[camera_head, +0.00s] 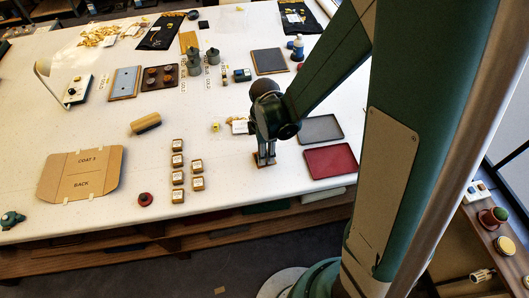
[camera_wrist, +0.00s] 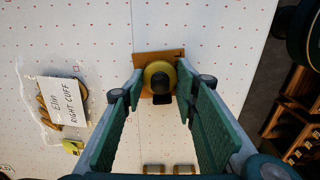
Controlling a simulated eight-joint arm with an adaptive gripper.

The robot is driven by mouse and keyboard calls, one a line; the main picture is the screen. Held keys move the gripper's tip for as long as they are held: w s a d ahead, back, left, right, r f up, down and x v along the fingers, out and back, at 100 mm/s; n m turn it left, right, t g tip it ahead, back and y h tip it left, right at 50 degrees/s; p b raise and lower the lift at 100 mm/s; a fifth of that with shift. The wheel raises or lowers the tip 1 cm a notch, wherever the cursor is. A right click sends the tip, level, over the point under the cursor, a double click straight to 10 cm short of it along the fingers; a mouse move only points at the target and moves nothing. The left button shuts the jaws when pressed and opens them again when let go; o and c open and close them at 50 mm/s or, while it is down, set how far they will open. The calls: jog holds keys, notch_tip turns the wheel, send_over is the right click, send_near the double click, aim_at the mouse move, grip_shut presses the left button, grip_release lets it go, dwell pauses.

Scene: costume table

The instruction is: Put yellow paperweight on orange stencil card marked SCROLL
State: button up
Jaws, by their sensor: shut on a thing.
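The yellow paperweight (camera_wrist: 151,70) is a round disc with a dark knob, seen between my fingertips in the wrist view. My gripper (camera_wrist: 160,82) is shut on it. The orange-brown card (camera_wrist: 142,58) lies directly beneath the paperweight in that view, and its edges show around it. Any marking on the card is hidden or too small to read. In the head view my gripper (camera_head: 265,156) points down at the card (camera_head: 272,163), near the table's front edge. The paperweight is hard to make out there. I cannot tell whether it touches the card.
A clear bag (camera_wrist: 62,102) with a label reading Elin RIGHT CUFF lies beside my gripper. Several small labelled blocks (camera_head: 178,161) stand to the left. A red tray (camera_head: 330,161) and a grey tray (camera_head: 320,129) lie to the right. The table between blocks and gripper is clear.

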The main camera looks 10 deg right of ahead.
jog(key=o, duration=1.1)
jog(key=shift+f, duration=0.1)
jog(key=shift+c, duration=0.2)
notch_tip(320, 180, up, 12)
jog(key=p, duration=0.1)
dwell(0.4)
jog(key=shift+r, duration=0.2)
